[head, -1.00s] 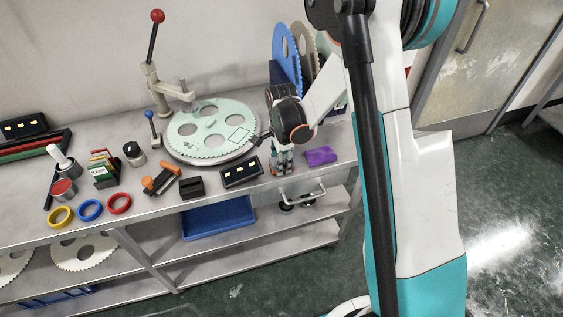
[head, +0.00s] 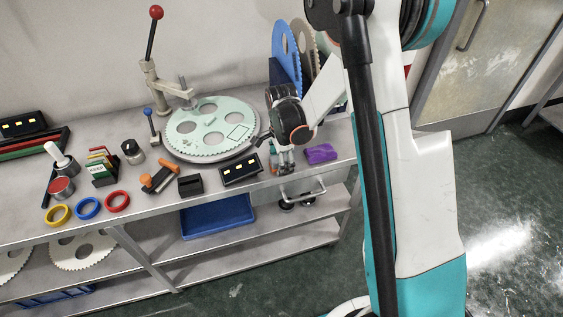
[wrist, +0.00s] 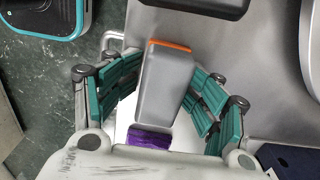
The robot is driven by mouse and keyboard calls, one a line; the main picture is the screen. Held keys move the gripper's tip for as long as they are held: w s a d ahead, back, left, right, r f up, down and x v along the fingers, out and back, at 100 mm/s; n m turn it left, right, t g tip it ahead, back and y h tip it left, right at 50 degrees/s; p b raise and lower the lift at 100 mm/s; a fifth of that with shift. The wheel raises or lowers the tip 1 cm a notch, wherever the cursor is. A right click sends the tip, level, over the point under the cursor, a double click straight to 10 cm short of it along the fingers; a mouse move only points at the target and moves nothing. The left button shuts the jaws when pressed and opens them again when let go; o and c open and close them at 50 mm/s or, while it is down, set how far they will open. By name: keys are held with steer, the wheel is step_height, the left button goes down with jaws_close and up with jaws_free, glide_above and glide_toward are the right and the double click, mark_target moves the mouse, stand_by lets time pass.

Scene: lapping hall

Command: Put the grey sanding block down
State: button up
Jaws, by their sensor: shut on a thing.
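The grey sanding block (wrist: 165,88), with an orange strip along one end, sits between the green fingers of my gripper (wrist: 163,92) in the wrist view. My gripper is shut on it. In the head view my gripper (head: 284,162) points down over the front right part of the grey bench (head: 230,202), close to its top. The block is mostly hidden by the fingers there, and I cannot tell whether it touches the bench.
A purple cloth-like thing (head: 321,153) lies just right of my gripper. A black box with yellow lights (head: 240,170) stands to the left, with a large toothed disc (head: 210,132) behind.

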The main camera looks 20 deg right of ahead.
stand_by(0.3)
steer(key=shift+w+r+p, duration=0.1)
steer(key=shift+r+p, duration=0.4)
step_height(320, 180, up, 13)
steer(key=p, duration=0.4)
steer(key=s+r+n+t, duration=0.3)
steer(key=s+r+n, duration=0.55)
steer(key=r, duration=0.35)
steer(key=s+r+n+t, duration=0.4)
steer(key=s+n, duration=0.5)
steer(key=s, duration=0.5)
steer(key=shift+s, duration=0.3)
steer(key=shift+r+n, duration=0.1)
steer(key=shift+n, duration=0.15)
